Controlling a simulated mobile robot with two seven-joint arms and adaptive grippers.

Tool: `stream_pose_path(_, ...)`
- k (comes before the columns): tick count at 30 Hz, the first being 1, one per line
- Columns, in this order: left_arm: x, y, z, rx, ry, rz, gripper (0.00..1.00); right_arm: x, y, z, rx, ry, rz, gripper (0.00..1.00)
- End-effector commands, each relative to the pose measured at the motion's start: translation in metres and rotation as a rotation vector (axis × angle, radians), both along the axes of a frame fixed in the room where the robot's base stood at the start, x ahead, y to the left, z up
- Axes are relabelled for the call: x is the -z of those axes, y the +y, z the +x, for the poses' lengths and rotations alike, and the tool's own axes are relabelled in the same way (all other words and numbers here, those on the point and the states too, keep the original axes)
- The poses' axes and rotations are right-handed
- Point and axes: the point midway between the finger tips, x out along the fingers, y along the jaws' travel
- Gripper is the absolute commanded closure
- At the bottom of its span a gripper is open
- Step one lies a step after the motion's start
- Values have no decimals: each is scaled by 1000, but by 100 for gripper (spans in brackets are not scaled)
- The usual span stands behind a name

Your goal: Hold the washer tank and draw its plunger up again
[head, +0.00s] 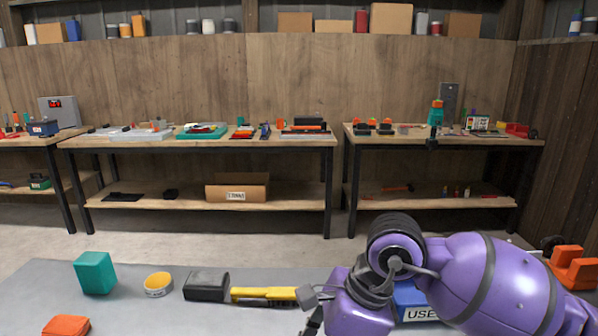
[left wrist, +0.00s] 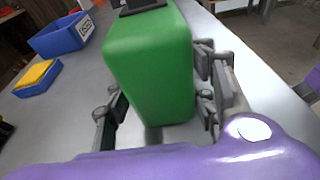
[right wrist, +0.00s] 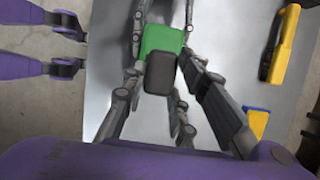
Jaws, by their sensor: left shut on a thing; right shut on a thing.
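The washer tank is a green block-like body (left wrist: 150,65) with rounded edges, standing between the fingers of my left gripper (left wrist: 160,100) in the left wrist view. That gripper is shut on its sides. A dark plunger part (left wrist: 143,5) shows at the tank's top, cut off by the frame edge. In the right wrist view my right gripper (right wrist: 152,95) is shut on the dark plunger handle (right wrist: 160,72), with the green tank (right wrist: 160,38) beyond it. How far the plunger is drawn cannot be told. The head view shows neither tank nor plunger.
A blue bin (left wrist: 60,38) and a yellow-and-blue item (left wrist: 38,76) lie beside the tank. On the grey table are a teal block (head: 95,272), a round yellow tin (head: 157,284), a dark block (head: 206,287) and a yellow-and-black tool (head: 268,295). Workbenches stand behind.

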Motion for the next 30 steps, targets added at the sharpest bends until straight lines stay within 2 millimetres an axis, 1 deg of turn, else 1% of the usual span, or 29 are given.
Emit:
stream_pose_path(8, 1, 1, 0, 0, 1, 3, 74, -2, 0, 1, 0, -3, 0, 95)
stream_pose_path(15, 1, 1, 0, 0, 1, 3, 74, -9, 0, 1, 0, -3, 0, 95)
stream_pose_path(26, 1, 1, 0, 0, 1, 3, 74, -10, 0, 1, 0, -3, 0, 95)
stream_pose_path(30, 1, 1, 0, 0, 1, 3, 74, -14, 0, 1, 0, -2, 0, 95)
